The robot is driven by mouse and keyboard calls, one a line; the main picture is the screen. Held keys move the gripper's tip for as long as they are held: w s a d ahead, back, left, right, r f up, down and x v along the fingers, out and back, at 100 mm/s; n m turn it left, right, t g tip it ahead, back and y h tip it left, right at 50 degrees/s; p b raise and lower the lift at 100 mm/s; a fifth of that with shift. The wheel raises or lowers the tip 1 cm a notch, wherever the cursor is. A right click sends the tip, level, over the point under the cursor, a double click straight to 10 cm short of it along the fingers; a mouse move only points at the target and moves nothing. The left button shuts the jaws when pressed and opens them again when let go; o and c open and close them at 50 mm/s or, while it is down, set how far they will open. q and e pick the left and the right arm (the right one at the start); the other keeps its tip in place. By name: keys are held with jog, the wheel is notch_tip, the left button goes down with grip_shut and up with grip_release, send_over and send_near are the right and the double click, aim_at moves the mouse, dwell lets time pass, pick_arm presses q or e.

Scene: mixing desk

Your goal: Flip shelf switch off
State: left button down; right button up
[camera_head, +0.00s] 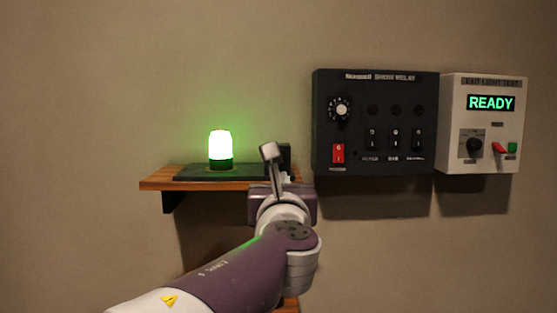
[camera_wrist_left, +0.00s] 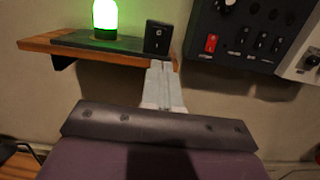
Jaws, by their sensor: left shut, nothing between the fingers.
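The shelf switch is a black rocker (camera_wrist_left: 158,36) standing upright at the right end of a dark base plate on the wooden shelf. My left gripper (camera_wrist_left: 161,66) is shut and empty. Its fingertips point at the shelf just below and in front of the switch; whether they touch anything cannot be told.
The wooden shelf (camera_head: 153,184) is fixed to the wall. To its right hang a black relay box (camera_head: 348,142) with a knob, a red switch and several black switches, and a white box (camera_head: 454,110) reading READY. The wall left of the shelf is bare.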

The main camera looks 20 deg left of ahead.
pick_arm(q)
jog(key=p+x, duration=0.6)
jog(key=x, duration=0.8)
